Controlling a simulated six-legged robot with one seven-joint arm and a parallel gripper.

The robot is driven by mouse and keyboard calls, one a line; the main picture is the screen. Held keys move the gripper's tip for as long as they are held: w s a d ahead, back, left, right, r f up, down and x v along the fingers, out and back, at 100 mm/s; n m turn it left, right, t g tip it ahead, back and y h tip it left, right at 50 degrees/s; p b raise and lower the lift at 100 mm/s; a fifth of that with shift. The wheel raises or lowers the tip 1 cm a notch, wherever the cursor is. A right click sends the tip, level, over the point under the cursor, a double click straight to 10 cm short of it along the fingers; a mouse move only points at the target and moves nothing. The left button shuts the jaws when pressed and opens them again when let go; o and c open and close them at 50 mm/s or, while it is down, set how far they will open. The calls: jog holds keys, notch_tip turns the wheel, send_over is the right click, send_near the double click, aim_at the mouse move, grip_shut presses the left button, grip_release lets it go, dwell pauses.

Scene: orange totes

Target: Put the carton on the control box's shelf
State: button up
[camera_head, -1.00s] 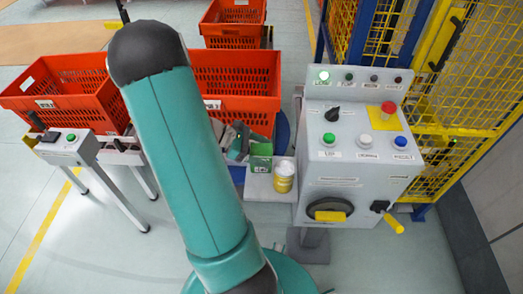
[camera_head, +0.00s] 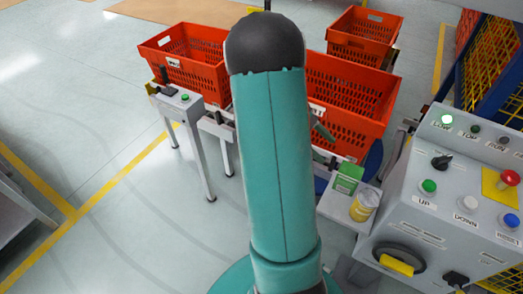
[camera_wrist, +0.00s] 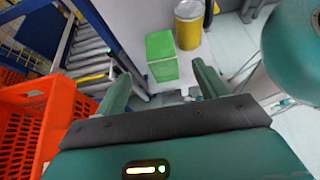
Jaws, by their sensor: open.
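My gripper (camera_wrist: 160,86) is open and empty, with one finger to each side below the carton in the picture. In the head view my arm hides most of the gripper; only a small teal part shows behind and above the carton.
The yellow can (camera_head: 364,206) stands close to the carton; it also shows in the wrist view (camera_wrist: 189,22). Orange totes (camera_head: 345,95) stand behind. A small button post (camera_head: 185,108) is at the left. Open floor lies to the left.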

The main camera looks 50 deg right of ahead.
jog(key=w+a+r+m+t, duration=0.1)
jog(key=w+a+r+t, duration=0.4)
jog(key=a, duration=0.5)
jog(key=w+a+r+m+t, duration=0.1)
jog(key=w+a+r+t, duration=0.35)
jog(key=a, duration=0.45)
jog(key=a+r+t+y, duration=0.1)
jog(key=a+r+t, duration=0.2)
jog(key=a, duration=0.6)
jog(key=a+r+t+y, duration=0.1)
jog(key=a+r+t, duration=0.3)
jog(key=a, duration=0.6)
jog(key=shift+s+r+m+t+y, duration=0.2)
jog(key=shift+s+m+t+y, duration=0.1)
jog(key=shift+s+t+y, duration=0.15)
jog(key=c, duration=0.8)
jog(key=shift+d, duration=0.2)
